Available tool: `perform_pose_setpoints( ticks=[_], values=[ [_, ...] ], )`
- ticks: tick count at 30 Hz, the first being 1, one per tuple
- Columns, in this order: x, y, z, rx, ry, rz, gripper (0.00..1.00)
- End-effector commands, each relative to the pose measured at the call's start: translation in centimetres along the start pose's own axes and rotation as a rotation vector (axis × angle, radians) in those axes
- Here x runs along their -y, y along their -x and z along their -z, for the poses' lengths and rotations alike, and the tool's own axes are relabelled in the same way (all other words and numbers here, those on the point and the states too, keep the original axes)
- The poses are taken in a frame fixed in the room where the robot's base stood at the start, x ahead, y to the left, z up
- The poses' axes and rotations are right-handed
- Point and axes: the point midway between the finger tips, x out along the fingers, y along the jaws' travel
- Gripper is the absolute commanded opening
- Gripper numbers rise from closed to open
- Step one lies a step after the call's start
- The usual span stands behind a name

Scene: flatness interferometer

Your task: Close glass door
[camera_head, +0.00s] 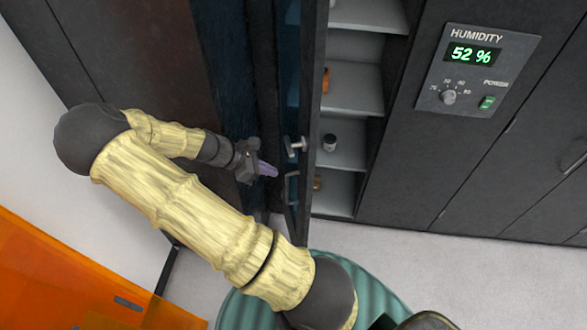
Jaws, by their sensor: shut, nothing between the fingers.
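The glass door (292,75) stands open, seen nearly edge-on with its dark frame in the middle of the picture. My gripper (270,170) is at the left side of the door, close to the knob and handle. Its purple fingers are shut and empty, pointing right toward the door. I cannot tell whether the fingertips touch it.
Small jars, including a dark one (330,142) and an orange one (325,80), stand on the shelves. A humidity panel (477,70) reading 52 % is on the right. An orange translucent panel (70,285) is at lower left. A green ribbed round object (375,290) is at the bottom.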

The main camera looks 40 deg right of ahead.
Motion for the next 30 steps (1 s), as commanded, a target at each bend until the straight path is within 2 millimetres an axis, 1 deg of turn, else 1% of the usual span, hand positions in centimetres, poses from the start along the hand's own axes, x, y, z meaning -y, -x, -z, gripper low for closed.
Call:
perform_pose_setpoints(
  ticks=[3, 8, 12, 15, 20, 30],
  values=[
    [0.1, -1.9, -0.2, 0.003, -0.001, 0.004, 0.00],
    [0.1, -4.3, -0.2, 0.002, -0.001, 0.003, 0.00],
    [0.1, -5.8, -1.9, 0.002, -0.002, 0.004, 0.00],
    [0.1, -6.7, -2.5, 0.000, -0.001, 0.003, 0.00],
    [0.0, -7.3, -2.7, -0.001, -0.001, 0.000, 0.00],
    [-0.1, -7.3, -2.7, -0.001, 0.001, -0.002, 0.00]
  ],
)
